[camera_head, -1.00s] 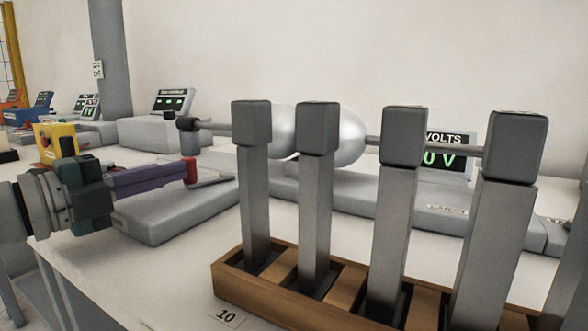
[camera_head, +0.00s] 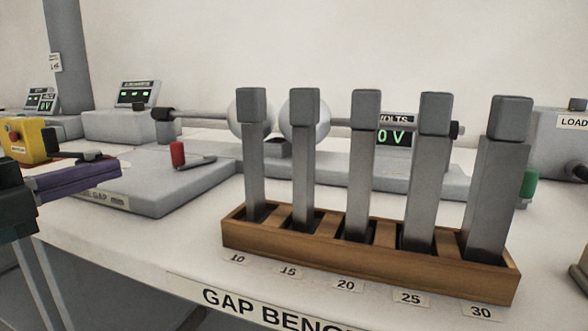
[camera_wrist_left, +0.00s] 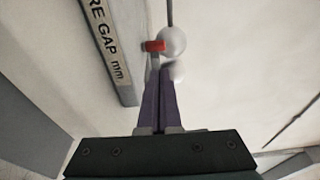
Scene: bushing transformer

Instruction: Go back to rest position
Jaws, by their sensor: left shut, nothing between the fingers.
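My left gripper (camera_head: 119,163), with purple fingers, is at the left of the head view, over the table's left part. It is shut and holds nothing. In the left wrist view its fingers (camera_wrist_left: 158,75) lie together, pointing toward the two white spheres and a red block. The right gripper is not in view.
A wooden rack (camera_head: 350,255) holds several grey posts on the white table (camera_head: 130,245). Behind it stand two silver spheres (camera_head: 304,118) on rods. A grey base with a red block (camera_head: 178,154) is right of my gripper. A yellow box (camera_head: 35,140) stands at far left.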

